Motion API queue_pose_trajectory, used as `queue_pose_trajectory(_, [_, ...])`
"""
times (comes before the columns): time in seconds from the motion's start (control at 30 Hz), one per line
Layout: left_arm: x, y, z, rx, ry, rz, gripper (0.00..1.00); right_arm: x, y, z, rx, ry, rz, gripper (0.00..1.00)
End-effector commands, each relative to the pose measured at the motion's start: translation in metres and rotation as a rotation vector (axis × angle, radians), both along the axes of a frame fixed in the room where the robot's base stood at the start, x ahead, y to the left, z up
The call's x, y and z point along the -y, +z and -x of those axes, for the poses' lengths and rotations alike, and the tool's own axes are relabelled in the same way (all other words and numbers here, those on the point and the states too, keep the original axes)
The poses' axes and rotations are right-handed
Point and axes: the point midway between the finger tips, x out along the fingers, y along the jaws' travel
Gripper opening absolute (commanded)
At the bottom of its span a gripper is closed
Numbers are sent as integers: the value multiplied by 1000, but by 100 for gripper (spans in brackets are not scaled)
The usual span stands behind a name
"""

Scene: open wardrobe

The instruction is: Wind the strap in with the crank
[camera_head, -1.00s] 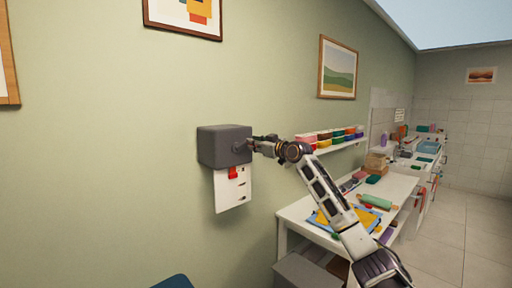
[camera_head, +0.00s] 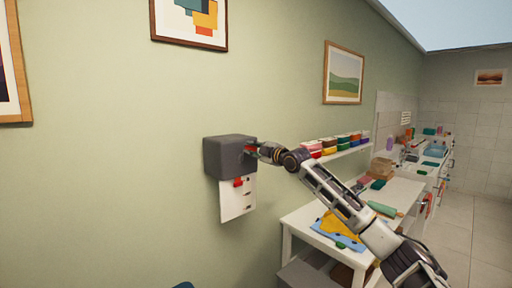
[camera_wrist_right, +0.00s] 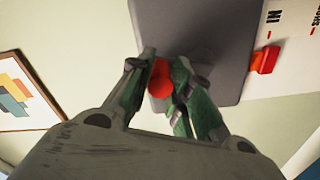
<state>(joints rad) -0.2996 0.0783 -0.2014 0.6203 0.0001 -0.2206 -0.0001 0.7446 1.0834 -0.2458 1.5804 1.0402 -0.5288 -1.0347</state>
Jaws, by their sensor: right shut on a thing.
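A dark grey winch box (camera_head: 226,157) is fixed to the green wall in the head view. It also fills the top middle of the right wrist view (camera_wrist_right: 215,40). My right gripper (camera_head: 254,150) reaches its right side. In the right wrist view my right gripper (camera_wrist_right: 160,85) is shut on a red round crank knob (camera_wrist_right: 160,76) in front of the box. A red piece (camera_wrist_right: 264,60) sits beside the box on a white marked panel (camera_wrist_right: 290,55), which hangs below the box in the head view (camera_head: 238,200). The strap cannot be made out. My left gripper is not in view.
A white table (camera_head: 300,216) with cloths and a green roller stands at the right, under my right arm. A wall shelf (camera_head: 345,152) with coloured tubs is behind the arm. Framed pictures hang above.

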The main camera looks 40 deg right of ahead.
Motion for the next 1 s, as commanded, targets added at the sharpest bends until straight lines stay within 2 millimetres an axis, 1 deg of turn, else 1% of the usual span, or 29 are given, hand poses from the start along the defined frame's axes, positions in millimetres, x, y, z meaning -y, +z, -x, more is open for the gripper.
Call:
queue_pose_trajectory(0.03, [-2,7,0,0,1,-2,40,-2,6,1,6,0,37,0])
queue_pose_trajectory(0.1, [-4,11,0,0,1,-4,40,-4,6,1,9,0,81,0])
queue_pose_trajectory(0.4, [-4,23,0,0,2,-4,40,-12,4,1,19,1,211,0])
queue_pose_trajectory(0.6, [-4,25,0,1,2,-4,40,-14,3,1,21,1,242,0])
queue_pose_trajectory(0.97, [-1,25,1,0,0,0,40,-15,1,1,19,2,246,0])
queue_pose_trajectory(1.0, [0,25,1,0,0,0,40,-15,1,1,19,2,246,23])
